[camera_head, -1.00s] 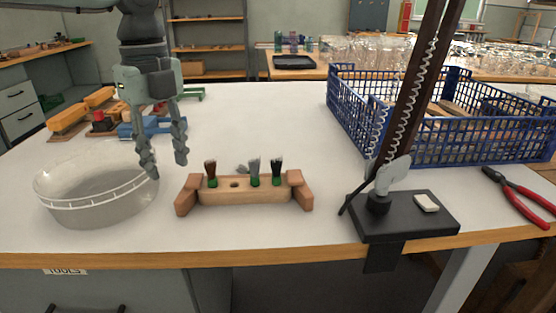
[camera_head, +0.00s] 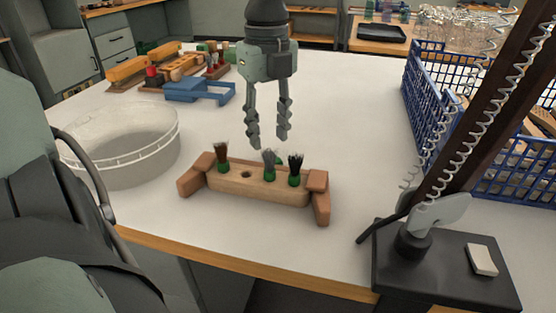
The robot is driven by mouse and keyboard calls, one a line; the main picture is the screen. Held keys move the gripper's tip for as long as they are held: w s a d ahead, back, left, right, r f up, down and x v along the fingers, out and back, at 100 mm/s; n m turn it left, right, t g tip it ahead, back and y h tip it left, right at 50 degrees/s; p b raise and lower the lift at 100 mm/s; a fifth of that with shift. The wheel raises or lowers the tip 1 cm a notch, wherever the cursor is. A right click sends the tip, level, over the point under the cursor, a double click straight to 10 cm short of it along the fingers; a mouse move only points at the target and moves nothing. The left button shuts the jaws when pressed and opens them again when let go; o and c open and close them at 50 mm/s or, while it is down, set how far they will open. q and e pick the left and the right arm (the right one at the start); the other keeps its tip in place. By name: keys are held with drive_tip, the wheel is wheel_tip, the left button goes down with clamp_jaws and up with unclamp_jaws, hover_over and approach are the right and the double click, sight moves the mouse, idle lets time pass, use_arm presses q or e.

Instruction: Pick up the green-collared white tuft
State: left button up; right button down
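A wooden rack (camera_head: 250,187) stands on the white table. It holds a brown-bristled tuft (camera_head: 221,153), a grey-bristled tuft (camera_head: 269,161) and a black-bristled tuft (camera_head: 295,164), upright and all green-collared. One hole between the brown and grey tufts is empty. A small green bit (camera_head: 279,160) shows just behind the grey tuft; it may be the collar of a lying tuft, and white bristles cannot be made out there. My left gripper (camera_head: 268,143) points down just behind the rack, fingers apart, with nothing seen between them. My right gripper is out of view.
A clear round tub (camera_head: 125,172) stands left of the rack. A black stand (camera_head: 445,270) with a tall dark post is at the front right, near a blue crate (camera_head: 425,95). Brushes and a blue holder (camera_head: 200,92) lie at the back left.

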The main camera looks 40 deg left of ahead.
use_arm(q)
drive_tip(key=f, duration=0.3)
drive_tip(key=shift+d+f, duration=0.2)
drive_tip(key=shift+f, duration=0.2)
clamp_jaws()
drive_tip(key=shift+r, duration=0.1)
